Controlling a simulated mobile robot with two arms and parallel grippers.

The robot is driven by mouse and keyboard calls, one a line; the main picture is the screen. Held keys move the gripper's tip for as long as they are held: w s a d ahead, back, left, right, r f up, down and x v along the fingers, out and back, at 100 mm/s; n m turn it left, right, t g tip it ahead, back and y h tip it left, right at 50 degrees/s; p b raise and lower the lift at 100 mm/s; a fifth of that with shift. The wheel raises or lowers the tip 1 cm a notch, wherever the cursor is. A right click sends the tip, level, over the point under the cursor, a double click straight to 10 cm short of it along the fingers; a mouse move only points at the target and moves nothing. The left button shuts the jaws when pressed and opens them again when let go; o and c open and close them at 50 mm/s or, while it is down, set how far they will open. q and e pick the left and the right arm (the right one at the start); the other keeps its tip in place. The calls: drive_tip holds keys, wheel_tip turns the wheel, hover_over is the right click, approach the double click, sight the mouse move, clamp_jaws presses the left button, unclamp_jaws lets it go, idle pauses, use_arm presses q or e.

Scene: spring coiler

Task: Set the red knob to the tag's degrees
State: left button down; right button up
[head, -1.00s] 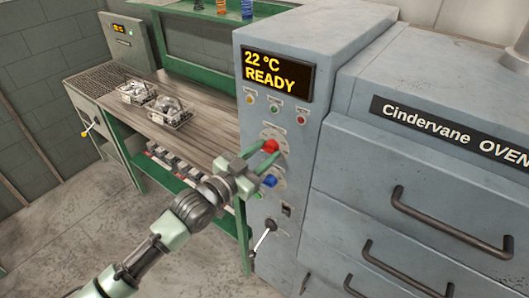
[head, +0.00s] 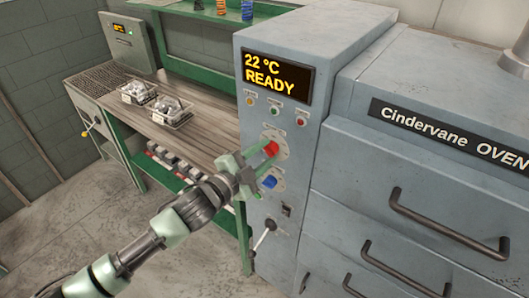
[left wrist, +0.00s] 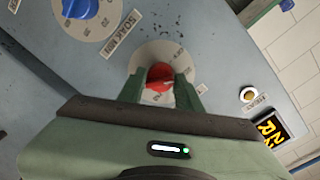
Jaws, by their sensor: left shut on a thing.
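The red knob (head: 270,148) sits on a pale round dial on the oven's grey control panel, below the display. My left gripper (head: 257,156) has its green fingers at the red knob and is shut on it. In the left wrist view the red knob (left wrist: 159,75) shows between the two fingertips, with dial marks around it; its exact setting is too small to read. The display (head: 277,75) reads "22 °C READY". No tag with degrees can be made out on the panel. My right gripper is not in view.
A blue knob (head: 269,182) on its own dial lies just below the red one; it also shows in the left wrist view (left wrist: 82,6). A lever (head: 265,234) is lower down. Small wire baskets (head: 168,111) stand on the wooden bench. Oven drawers with handles are at right.

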use_arm(q)
drive_tip(key=shift+r+m, duration=0.2)
drive_tip(key=shift+m, duration=0.4)
drive_tip(key=c, duration=1)
unclamp_jaws()
drive_tip(key=shift+f, duration=0.1)
drive_tip(key=b+v, duration=0.2)
drive_tip(key=v, duration=0.5)
drive_tip(key=shift+s+a, duration=0.25)
drive_tip(key=shift+s, duration=0.1)
